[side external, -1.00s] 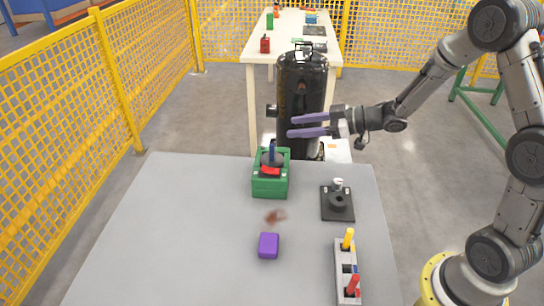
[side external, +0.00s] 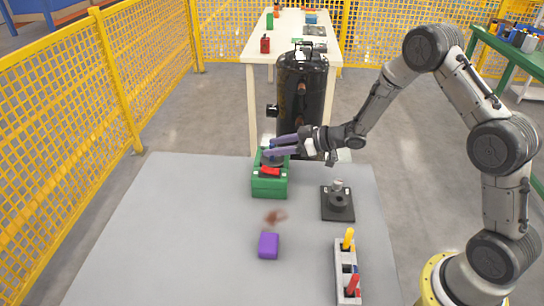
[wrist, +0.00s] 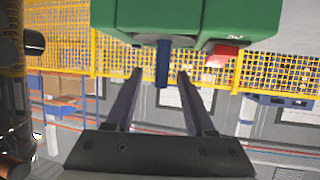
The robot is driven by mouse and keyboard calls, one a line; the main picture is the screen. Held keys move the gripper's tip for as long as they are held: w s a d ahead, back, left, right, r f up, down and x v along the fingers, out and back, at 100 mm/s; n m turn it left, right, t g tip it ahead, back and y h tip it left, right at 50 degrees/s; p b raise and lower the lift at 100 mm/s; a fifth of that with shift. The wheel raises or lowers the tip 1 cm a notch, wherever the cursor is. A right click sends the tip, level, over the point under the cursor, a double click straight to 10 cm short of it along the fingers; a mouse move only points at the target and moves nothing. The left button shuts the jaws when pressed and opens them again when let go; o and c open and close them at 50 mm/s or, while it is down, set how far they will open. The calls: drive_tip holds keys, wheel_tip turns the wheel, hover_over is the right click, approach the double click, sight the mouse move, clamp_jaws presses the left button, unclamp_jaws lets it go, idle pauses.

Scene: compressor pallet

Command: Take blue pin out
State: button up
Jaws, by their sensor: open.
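The blue pin (wrist: 162,64) stands in the green block (side external: 270,186), which sits at the far edge of the grey table. In the wrist view the green block (wrist: 195,18) shows at the top, with the pin reaching out of it. My gripper (side external: 269,147) is open at the top of the block, its purple fingers level and pointing left. In the wrist view the fingers of my gripper (wrist: 160,73) lie on either side of the pin, with a gap on both sides. In the side view the fingers mostly hide the pin.
A black plate with a round fitting (side external: 338,203), a grey holder (side external: 342,258) with yellow and red pins, and a purple block (side external: 268,245) are on the table. A tall black tank (side external: 300,105) stands behind the green block. The table's left side is clear.

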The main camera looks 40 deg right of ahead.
sight(263, 157)
drive_tip(key=x, duration=0.4)
drive_tip(key=shift+w+a, duration=0.1)
drive_tip(key=shift+c, duration=0.2)
clamp_jaws()
